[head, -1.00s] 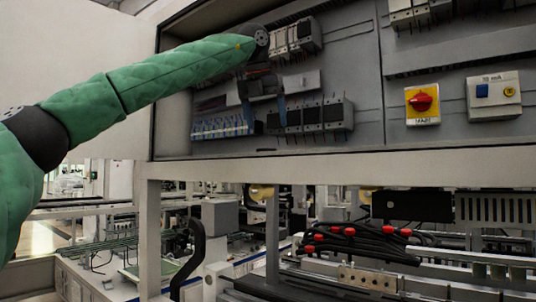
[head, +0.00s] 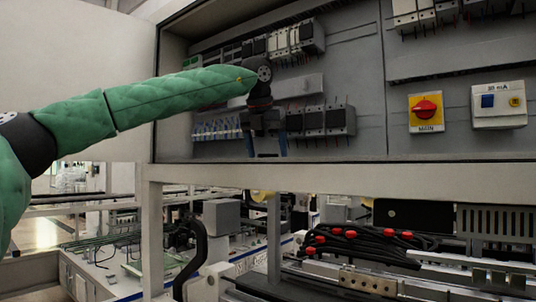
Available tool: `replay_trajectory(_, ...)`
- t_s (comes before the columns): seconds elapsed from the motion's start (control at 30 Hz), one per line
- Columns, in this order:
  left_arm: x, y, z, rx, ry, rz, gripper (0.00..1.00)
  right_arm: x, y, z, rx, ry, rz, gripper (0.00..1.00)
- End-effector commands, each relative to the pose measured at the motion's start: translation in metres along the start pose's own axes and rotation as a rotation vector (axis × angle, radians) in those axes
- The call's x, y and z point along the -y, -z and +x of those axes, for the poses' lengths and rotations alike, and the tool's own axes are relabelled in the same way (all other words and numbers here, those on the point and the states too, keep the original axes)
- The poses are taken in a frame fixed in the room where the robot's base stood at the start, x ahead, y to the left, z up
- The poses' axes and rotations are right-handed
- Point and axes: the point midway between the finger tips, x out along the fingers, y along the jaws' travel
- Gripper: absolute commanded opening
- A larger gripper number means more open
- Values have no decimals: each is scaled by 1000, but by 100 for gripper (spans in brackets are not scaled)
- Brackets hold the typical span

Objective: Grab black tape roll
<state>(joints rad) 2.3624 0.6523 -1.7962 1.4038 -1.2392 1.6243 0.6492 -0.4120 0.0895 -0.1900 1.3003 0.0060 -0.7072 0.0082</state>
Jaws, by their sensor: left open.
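I cannot make out a black tape roll in the head view. My left gripper (head: 266,153) hangs below the black wrist at the end of my green-sleeved left arm. It is open, its two fingers point down, and nothing shows between them. It is in front of the open electrical cabinet (head: 345,172), near the cabinet's lower edge. It partly covers the row of terminals and breakers behind it. My right gripper is not in view.
Dark breakers (head: 320,120) sit just right of the gripper. A red rotary switch (head: 425,112) and a socket unit (head: 499,104) are further right. Below are black cables with red ends (head: 350,240), machine rails and a grey box (head: 221,216). The cabinet's frame post (head: 152,235) stands at left.

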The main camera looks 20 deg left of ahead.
Motion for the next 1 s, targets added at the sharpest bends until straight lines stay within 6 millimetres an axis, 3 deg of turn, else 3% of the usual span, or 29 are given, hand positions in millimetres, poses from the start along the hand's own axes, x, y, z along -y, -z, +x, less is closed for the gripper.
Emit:
replay_trajectory(0.33, 0, 0, 4, 0, 0, -1, 74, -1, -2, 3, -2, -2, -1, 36)
replay_trajectory(0.57, 0, 0, 4, 0, 0, -1, 28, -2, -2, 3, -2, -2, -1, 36)
replay_trajectory(1.0, 0, -3, -2, 2, 1, -1, 27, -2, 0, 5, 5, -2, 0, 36)
